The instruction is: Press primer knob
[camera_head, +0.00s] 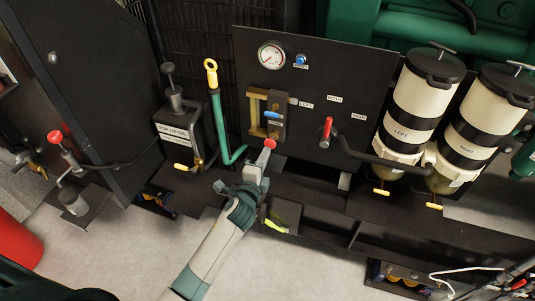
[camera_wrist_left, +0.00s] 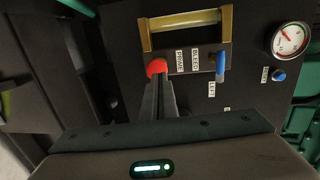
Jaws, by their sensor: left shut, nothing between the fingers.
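The primer knob (camera_head: 269,143) is a small red ball low on the black panel, below a brass-framed gauge. It also shows in the left wrist view (camera_wrist_left: 156,67), beside a white label that seems to read PRIME. My left gripper (camera_head: 265,157) reaches up from below with its fingers shut and empty. Its fingertips (camera_wrist_left: 160,84) are right at the knob's lower side. I cannot tell whether they touch it. The fingers hide part of the knob. My right gripper is not in view.
A blue lever (camera_wrist_left: 220,66) sits close beside the knob, next to the brass frame (camera_wrist_left: 186,28). A red-handled lever (camera_head: 327,128) is to the right on the panel (camera_head: 345,75). A green pipe (camera_head: 219,125) rises to the left. Two cream filters (camera_head: 420,100) stand further right.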

